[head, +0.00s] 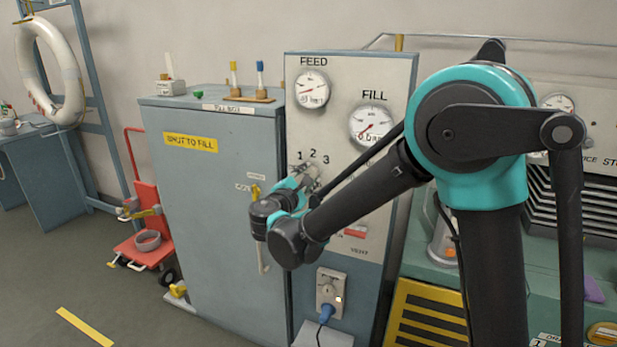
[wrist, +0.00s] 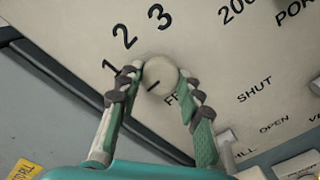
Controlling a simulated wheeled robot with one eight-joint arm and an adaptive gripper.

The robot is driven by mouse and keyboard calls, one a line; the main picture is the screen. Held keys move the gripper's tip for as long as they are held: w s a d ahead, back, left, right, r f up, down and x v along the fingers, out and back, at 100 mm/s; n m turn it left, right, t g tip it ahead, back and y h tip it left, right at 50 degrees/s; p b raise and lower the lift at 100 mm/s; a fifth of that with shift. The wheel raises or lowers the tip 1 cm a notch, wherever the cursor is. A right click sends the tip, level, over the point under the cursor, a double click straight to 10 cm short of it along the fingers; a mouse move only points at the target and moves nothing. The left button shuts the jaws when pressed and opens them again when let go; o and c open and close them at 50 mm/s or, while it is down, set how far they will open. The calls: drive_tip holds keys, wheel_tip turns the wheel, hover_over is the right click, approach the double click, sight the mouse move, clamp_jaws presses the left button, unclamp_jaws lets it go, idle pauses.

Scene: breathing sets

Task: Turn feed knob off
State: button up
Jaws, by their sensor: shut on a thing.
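The feed knob (wrist: 160,72) is a round, pale knob on the cream panel, with the numbers 1, 2 and 3 around its upper left side in the wrist view. A short dark mark shows on its lower left, off the printed numbers. My gripper (wrist: 160,80) is shut on the knob, one finger on each side. A label starting with "FE" is partly hidden by the right finger. In the head view my gripper (head: 296,186) is at the panel below the numbers, and the knob is mostly hidden behind it.
The FEED gauge (head: 312,89) and FILL gauge (head: 372,122) are above on the panel (head: 340,75). A grey-blue cabinet (head: 210,230) stands close on the left. A socket with a blue plug (head: 327,311) is below. SHUT and OPEN markings are right of the knob in the wrist view.

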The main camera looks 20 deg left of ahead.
drive_tip(key=o, duration=1.2)
drive_tip(key=shift+c, duration=0.2)
drive_tip(key=s+a, duration=0.1)
drive_tip(key=s, duration=1.1)
